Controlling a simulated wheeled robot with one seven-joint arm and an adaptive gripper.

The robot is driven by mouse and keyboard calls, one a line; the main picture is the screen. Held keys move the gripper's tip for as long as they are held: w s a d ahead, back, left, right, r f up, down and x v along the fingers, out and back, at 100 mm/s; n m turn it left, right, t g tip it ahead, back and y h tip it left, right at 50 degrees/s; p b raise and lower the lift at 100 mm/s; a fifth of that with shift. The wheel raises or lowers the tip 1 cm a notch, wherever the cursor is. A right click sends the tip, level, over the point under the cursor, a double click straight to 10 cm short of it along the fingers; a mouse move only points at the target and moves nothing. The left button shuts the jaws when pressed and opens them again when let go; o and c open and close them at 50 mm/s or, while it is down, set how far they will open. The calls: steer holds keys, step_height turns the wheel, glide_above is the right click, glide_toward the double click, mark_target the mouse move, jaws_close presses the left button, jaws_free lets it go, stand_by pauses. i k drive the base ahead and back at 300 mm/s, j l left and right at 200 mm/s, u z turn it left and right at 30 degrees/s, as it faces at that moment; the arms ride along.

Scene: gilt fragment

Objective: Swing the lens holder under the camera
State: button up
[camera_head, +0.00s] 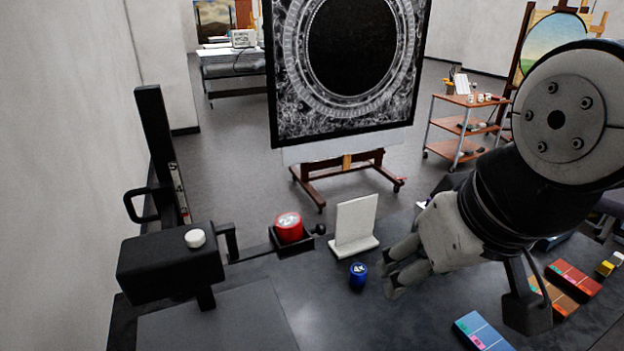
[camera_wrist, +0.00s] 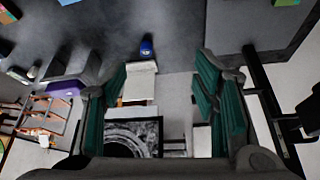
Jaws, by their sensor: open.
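The black camera box (camera_head: 170,262) with a white knob on top is mounted on an upright black column (camera_head: 163,150) at the left in the head view. The lens holder (camera_head: 292,244) is a small black tray holding a red lens (camera_head: 289,226). It sits out to the right of the camera, not under it, with a dark round knob (camera_head: 320,229) on its right side. My gripper (camera_head: 394,270) is right of the holder, apart from it. In the wrist view my gripper (camera_wrist: 163,95) is open with teal pads and nothing between them. I cannot make out the holder there.
A white upright plate (camera_head: 355,222) and a blue lens (camera_head: 358,274) stand between the holder and my gripper. A grey board (camera_head: 215,325) lies below the camera. Coloured cards (camera_head: 482,332) lie on the right. A framed picture on an easel (camera_head: 345,70) stands beyond the table.

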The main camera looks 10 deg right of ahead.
mark_target(235, 256)
steer(key=l, duration=0.95)
steer(key=l+u, duration=0.5)
steer(key=k+l+u, duration=0.15)
steer(key=l+u, duration=0.5)
steer(key=u, duration=0.25)
steer(key=i+j+z, duration=0.2)
steer(key=j+z, duration=0.2)
steer(key=j, duration=0.15)
